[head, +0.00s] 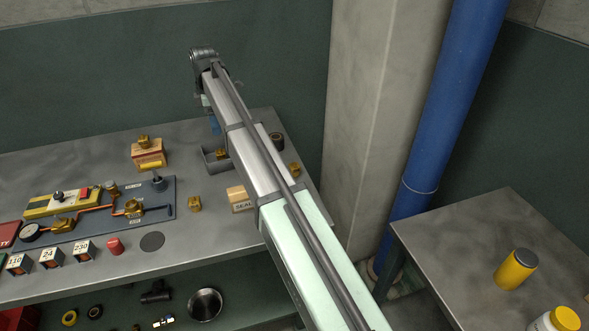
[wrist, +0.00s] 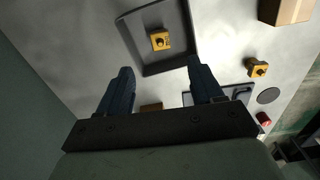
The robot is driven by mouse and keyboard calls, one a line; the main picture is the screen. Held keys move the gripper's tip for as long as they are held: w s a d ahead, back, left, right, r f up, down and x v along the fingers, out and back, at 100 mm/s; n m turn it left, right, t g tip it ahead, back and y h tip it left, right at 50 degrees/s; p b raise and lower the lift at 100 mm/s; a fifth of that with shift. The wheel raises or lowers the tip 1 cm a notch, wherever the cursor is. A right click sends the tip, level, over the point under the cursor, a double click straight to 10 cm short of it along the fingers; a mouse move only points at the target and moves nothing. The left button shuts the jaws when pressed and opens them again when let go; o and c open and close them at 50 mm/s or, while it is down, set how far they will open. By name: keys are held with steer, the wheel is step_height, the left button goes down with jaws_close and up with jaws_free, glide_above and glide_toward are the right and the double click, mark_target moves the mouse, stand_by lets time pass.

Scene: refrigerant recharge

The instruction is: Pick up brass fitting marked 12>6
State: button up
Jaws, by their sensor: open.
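Several brass fittings are in view, and I cannot read a 12>6 mark on any of them. One brass fitting (wrist: 160,40) sits in a grey tray (wrist: 152,71); it also shows partly behind my arm in the head view (head: 221,153). A second fitting (head: 194,203) lies on the bench and shows in the wrist view (wrist: 256,67).
The SEAL box (head: 240,198) stands beside my arm. A dark board (head: 155,211) with a gauge, copper piping and valves lies on the bench left of it. A grey disc (head: 152,241) and a red cap (head: 115,246) are near the front edge. A wall stands behind the bench.

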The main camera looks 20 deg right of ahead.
steer(key=d+m, duration=0.1)
steer(key=d, duration=0.7)
steer(key=n, duration=0.2)
glide_above(295, 165)
steer(key=f, duration=0.5)
steer(key=w+f, duration=0.1)
steer(key=f, duration=0.1)
steer(key=shift+d+f, duration=0.1)
steer(key=shift+f, duration=0.2)
steer(key=shift+s+f, duration=0.15)
steer(key=shift+f, duration=1.15)
steer(key=shift+s+f, duration=0.1)
steer(key=shift+f, duration=1.15)
steer(key=c, duration=1.1)
steer(key=shift+r, duration=0.1)
